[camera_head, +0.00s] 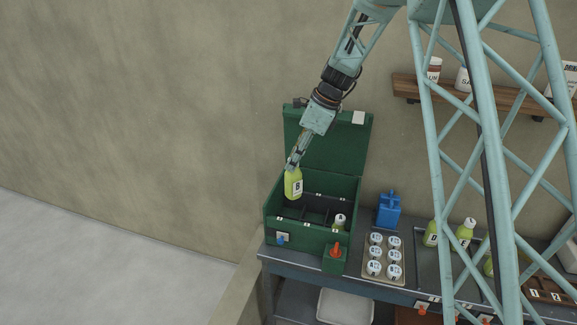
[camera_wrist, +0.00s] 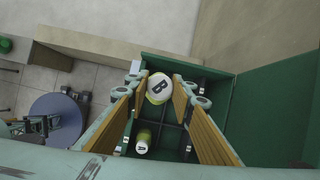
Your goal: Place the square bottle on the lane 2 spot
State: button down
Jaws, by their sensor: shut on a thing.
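My gripper (camera_head: 293,164) is shut on a yellow-green bottle labelled B (camera_head: 293,185). It holds the bottle upright over the left part of the open green crate (camera_head: 313,235). In the wrist view the bottle's white cap marked B (camera_wrist: 159,87) shows between the fingers. I cannot tell from these views whether this bottle is square.
A second bottle (camera_head: 339,222) stands in the crate's right compartment. The crate's raised lid (camera_head: 335,150) is behind. To the right are a tray of round white lids (camera_head: 384,258), a blue jug-like item (camera_head: 389,210) and more green bottles (camera_head: 465,233). A shelf (camera_head: 440,92) hangs above.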

jog(key=s+d+r+n+g+h+b, duration=0.2)
jog(key=s+d+r+n, duration=0.2)
jog(key=d+r+n, duration=0.5)
jog(key=s+d+r+n+g+h+b, duration=0.2)
jog(key=s+d+r+n+g+b, duration=0.1)
jog(key=d+r+n, duration=0.6)
jog(key=s+d+n, duration=0.1)
jog(key=d+n, duration=0.1)
jog(key=shift+s+d+r+h, duration=0.15)
jog(key=shift+s+d+h, duration=0.05)
jog(key=shift+d+h, duration=0.1)
jog(key=shift+d, duration=0.1)
